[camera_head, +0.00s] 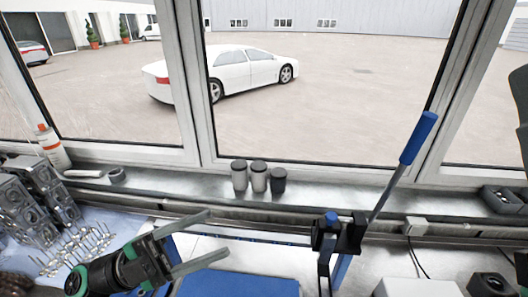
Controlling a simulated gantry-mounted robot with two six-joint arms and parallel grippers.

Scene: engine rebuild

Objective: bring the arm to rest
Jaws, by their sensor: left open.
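My left gripper (217,237) reaches in from the lower left with its two grey fingers spread apart. It is open, with nothing between the fingers. It is above the bench, and its fingers point right, near the back edge of a blue mat (240,286). My right gripper does not show; only dark parts lie at the right edge of the picture.
Grey engine parts (22,207) and several valves (75,247) lie at the left on a light blue cloth. A tool with a long blue-handled lever (412,140) stands upright right of centre. A white box (415,288) sits at the lower right.

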